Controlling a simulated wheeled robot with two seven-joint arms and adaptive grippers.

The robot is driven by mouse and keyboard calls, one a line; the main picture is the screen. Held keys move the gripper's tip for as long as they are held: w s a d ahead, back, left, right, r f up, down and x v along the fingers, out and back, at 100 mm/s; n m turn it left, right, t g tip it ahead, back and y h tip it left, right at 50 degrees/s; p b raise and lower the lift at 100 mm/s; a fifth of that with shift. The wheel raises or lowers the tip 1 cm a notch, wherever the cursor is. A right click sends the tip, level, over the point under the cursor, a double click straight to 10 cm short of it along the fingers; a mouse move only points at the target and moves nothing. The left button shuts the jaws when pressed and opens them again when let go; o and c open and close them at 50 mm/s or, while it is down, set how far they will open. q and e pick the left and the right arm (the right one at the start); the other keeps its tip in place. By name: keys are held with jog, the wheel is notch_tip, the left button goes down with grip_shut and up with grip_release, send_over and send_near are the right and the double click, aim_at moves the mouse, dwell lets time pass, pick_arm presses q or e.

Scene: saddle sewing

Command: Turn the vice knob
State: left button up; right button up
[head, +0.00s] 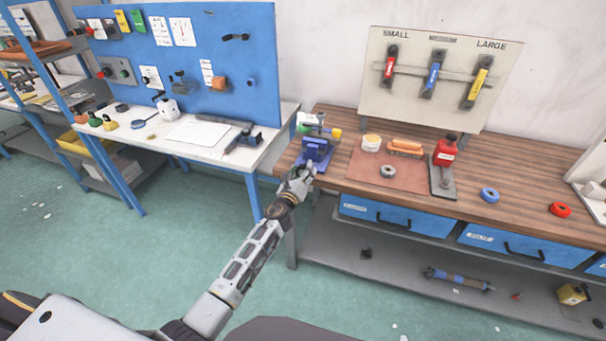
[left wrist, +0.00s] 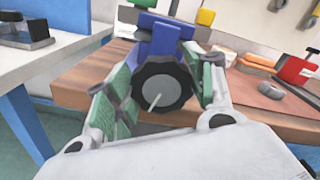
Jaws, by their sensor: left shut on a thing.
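The blue vice (head: 316,149) stands at the left front corner of the wooden workbench (head: 500,160). In the left wrist view the vice (left wrist: 158,38) is straight ahead, with its round black knob (left wrist: 163,86) facing me. A pale line or bar crosses the knob's face. My left gripper (head: 303,173) is at the front of the vice. Its two green-padded fingers (left wrist: 160,85) stand on either side of the knob and are shut on it. The knob is hidden behind the gripper in the head view. My right gripper is not in view.
A brown mat (head: 375,177) to the right holds an orange sponge-like block (head: 404,147) and a grey ring (head: 388,171). A red device (head: 445,150) stands beside it. A white table (head: 190,146) is at the left. The floor before the bench is clear.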

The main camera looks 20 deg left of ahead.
pick_arm(q)
jog(key=n, duration=0.3)
jog(key=shift+f+b, duration=0.15)
jog(key=shift+b, duration=0.2)
jog(key=n, duration=0.2)
jog(key=shift+a+n+b, duration=0.1)
jog(key=shift+n+b, duration=0.2)
jog(key=shift+n, duration=0.5)
jog(key=n, duration=0.3)
jog(key=shift+f+n+b, duration=0.15)
jog(key=shift+n+b, duration=0.15)
jog(key=n, duration=0.2)
jog(key=shift+n, duration=0.3)
jog(key=n, duration=0.4)
jog(key=shift+f+n, duration=0.15)
jog(key=shift+n, duration=0.15)
jog(key=n+p, duration=0.1)
jog(key=n, duration=0.2)
jog(key=shift+n, duration=0.3)
jog(key=shift+f+n+p, duration=0.1)
jog(key=shift+n+p, duration=0.3)
jog(key=shift+n, duration=0.5)
jog(key=n, duration=0.2)
jog(key=shift+n+p, duration=0.4)
jog(key=shift+f+n, duration=0.1)
jog(key=shift+n, duration=0.3)
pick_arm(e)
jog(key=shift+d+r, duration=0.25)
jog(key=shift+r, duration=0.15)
